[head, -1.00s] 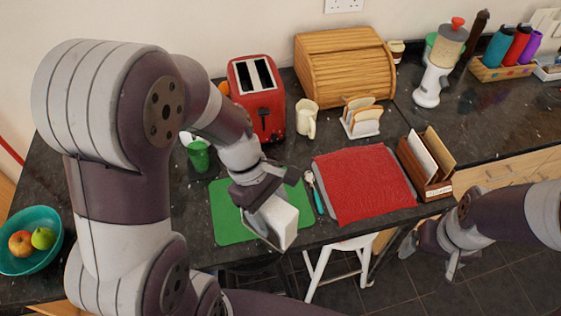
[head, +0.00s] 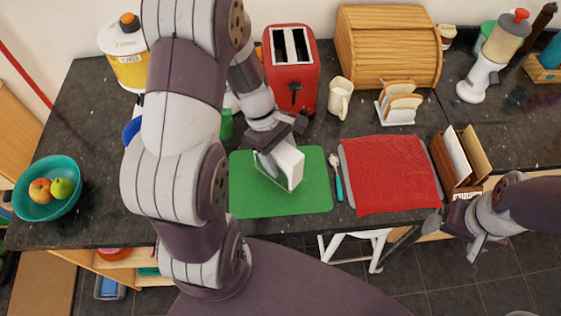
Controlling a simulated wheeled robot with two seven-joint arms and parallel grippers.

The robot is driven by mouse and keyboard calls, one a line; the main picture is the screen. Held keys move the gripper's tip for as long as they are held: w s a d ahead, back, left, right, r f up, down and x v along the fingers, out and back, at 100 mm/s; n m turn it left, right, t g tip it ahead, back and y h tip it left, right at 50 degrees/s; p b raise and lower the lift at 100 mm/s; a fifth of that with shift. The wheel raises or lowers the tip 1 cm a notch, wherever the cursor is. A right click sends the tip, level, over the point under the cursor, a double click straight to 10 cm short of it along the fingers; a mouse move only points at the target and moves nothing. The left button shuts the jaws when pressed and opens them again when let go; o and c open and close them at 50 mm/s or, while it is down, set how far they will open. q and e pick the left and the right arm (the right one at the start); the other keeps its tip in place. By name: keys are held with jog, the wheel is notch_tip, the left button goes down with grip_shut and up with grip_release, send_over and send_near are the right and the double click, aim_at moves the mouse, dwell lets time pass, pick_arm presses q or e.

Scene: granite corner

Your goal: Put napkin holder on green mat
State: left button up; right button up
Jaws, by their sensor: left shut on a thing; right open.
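The napkin holder (head: 289,168), with white napkins in a thin metal frame, is at the middle of the green mat (head: 250,201). My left gripper (head: 268,160) is shut on it from the upper left. I cannot tell whether the holder's base touches the mat or is slightly above it. My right gripper (head: 473,247) is open and empty, low at the right, in front of the counter's edge.
A spoon with a teal handle (head: 337,180) and a red cloth (head: 390,175) lie right of the mat. A letter holder (head: 462,160) stands at right; a fruit bowl (head: 47,203) at left.

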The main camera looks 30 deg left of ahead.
pick_arm(q)
notch_tip(320, 180, down, 3)
jog(key=shift+d+r, duration=0.1)
jog(key=shift+d, duration=0.05)
jog(key=shift+w+f, duration=0.15)
jog(key=shift+f, duration=0.15)
jog(key=shift+s+f, duration=0.2)
jog(key=o, duration=1.3)
jog(key=shift+w, duration=0.1)
